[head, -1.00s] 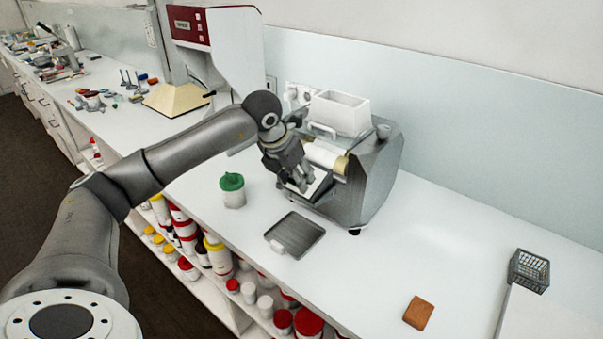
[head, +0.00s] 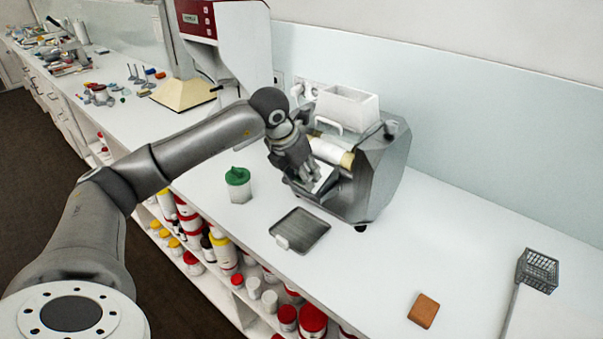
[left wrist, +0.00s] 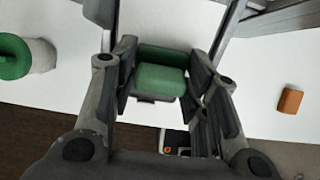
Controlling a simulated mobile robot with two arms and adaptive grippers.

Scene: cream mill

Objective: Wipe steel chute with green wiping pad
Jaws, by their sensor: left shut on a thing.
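The green wiping pad (left wrist: 160,72) is held between the fingers of my left gripper (left wrist: 163,62) in the left wrist view. In the head view my left gripper (head: 303,178) is at the front of the grey mill (head: 378,180), over the pale, slanted steel chute (head: 324,177) below the white roller. The gripper and arm hide the pad and part of the chute in the head view. I cannot tell whether the pad touches the chute. My right gripper is in neither view.
A green-lidded jar (head: 238,185) stands left of the mill. A grey tray (head: 301,231) lies in front of it. A brown block (head: 423,310) and a wire basket (head: 538,270) are at the right. A red-and-white machine (head: 228,45) stands behind. The counter between mill and block is clear.

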